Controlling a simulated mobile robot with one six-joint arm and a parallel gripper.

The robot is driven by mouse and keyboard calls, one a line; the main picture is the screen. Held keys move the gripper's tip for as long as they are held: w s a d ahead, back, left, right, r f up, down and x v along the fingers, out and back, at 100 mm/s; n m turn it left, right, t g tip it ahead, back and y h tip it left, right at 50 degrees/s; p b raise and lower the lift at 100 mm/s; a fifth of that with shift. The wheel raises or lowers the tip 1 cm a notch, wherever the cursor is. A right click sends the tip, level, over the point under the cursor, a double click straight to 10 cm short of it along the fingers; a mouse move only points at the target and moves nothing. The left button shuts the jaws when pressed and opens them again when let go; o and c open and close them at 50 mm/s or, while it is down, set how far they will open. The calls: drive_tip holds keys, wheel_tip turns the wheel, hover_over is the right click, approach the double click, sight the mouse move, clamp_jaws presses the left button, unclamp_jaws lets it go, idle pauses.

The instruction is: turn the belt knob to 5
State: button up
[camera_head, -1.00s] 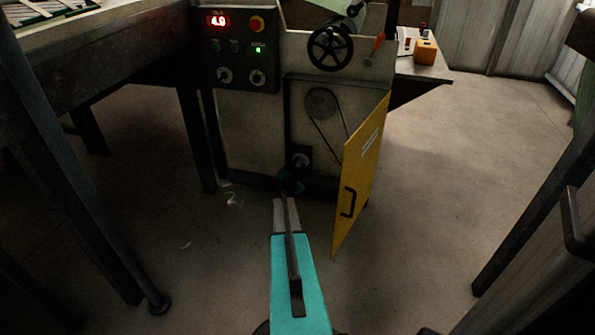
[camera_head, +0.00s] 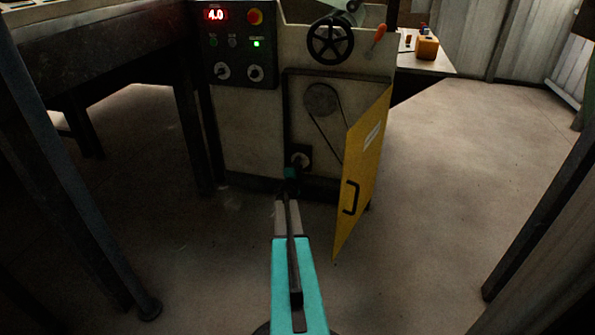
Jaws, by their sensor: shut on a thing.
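The machine's digital display (camera_head: 216,15) reads 4.0 in red at the top left. A round knob with a pale face (camera_head: 301,159) sits on a dark square plate low in the machine's open belt compartment; I take it for the belt knob. My gripper (camera_head: 292,174) is at the lower edge of this knob and appears shut on it. The jaws are small and dark, and the knob's lower part is hidden. Any scale on the plate is too small to read. My arm reaches up from the bottom middle.
A yellow guard door (camera_head: 360,175) stands open just right of my gripper. A pulley (camera_head: 321,98) and belt are above. The control panel (camera_head: 238,45) has two more knobs. A black handwheel (camera_head: 330,42) is at the top. Floor to the right is clear.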

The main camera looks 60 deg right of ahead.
drive_tip(key=shift+s+d, duration=0.2)
drive_tip(key=shift+s, duration=0.15)
drive_tip(key=o, duration=0.9)
drive_tip(key=shift+o, duration=0.7)
drive_tip(key=shift+w+a, duration=0.1)
drive_tip(key=shift+w, duration=0.1)
drive_tip(key=shift+a, duration=0.1)
drive_tip(key=p+v, duration=0.4)
drive_tip(key=v, duration=0.9)
drive_tip(key=shift+a, duration=0.3)
drive_tip(key=shift+s+r+p, duration=0.1)
drive_tip(key=shift+p, duration=0.2)
